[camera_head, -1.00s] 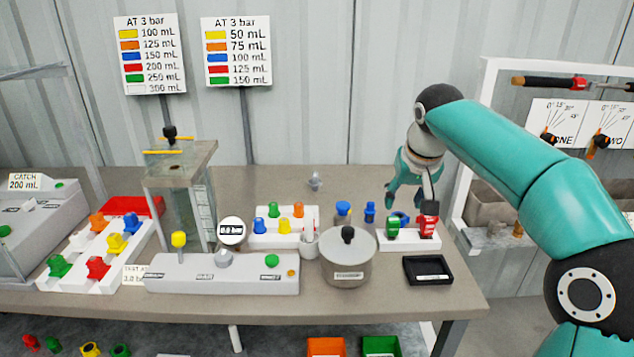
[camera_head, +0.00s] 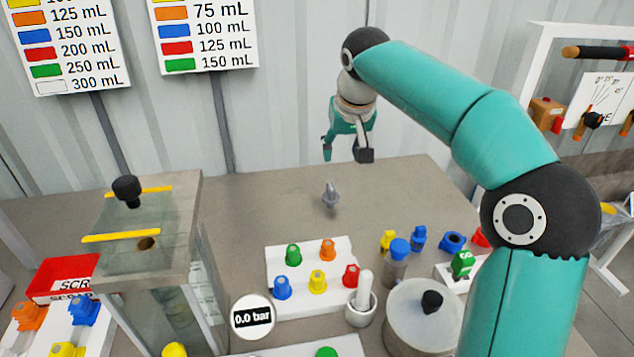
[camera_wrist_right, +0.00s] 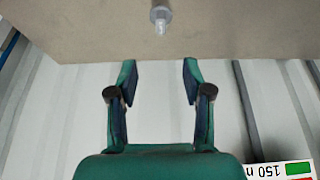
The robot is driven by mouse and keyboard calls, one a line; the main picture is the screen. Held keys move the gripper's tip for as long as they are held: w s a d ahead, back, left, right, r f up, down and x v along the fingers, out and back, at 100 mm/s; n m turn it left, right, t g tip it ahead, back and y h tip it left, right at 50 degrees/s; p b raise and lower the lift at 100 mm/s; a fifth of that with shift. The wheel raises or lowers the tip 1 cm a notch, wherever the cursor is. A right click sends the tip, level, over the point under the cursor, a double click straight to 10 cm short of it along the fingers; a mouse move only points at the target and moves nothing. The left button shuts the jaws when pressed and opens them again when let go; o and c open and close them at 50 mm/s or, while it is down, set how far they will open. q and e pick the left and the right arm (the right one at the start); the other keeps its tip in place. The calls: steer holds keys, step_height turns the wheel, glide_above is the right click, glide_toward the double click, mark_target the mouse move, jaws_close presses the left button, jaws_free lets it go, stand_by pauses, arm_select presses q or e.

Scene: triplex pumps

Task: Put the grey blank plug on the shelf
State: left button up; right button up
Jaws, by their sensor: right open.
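The grey blank plug (camera_head: 330,194) stands on the bare back part of the bench in the head view. It also shows at the top of the right wrist view (camera_wrist_right: 160,17), beyond the fingertips. My right gripper (camera_head: 345,155) is open and empty, above the bench's back edge and a little above and behind the plug, not touching it. Its two spread fingers show in the right wrist view (camera_wrist_right: 160,82). My left gripper is not in view. I cannot make out which surface is the shelf.
A white tray of coloured plugs (camera_head: 270,262), a mortar with a pestle (camera_head: 362,305) and a lidded pot (camera_head: 425,318) stand in front of the plug. A clear tank (camera_head: 150,265) is on the left. A white frame (camera_head: 528,75) stands on the right. Bench around the plug is clear.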

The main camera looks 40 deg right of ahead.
steer(key=b, duration=0.1)
glide_above(332, 187)
steer(key=s+a, duration=0.1)
steer(key=s, duration=0.1)
step_height(332, 187, down, 10)
steer(key=shift+r, duration=0.15)
steer(key=shift+x, duration=3.1)
steer(key=shift+a, duration=0.15)
steer(key=c, duration=0.8)
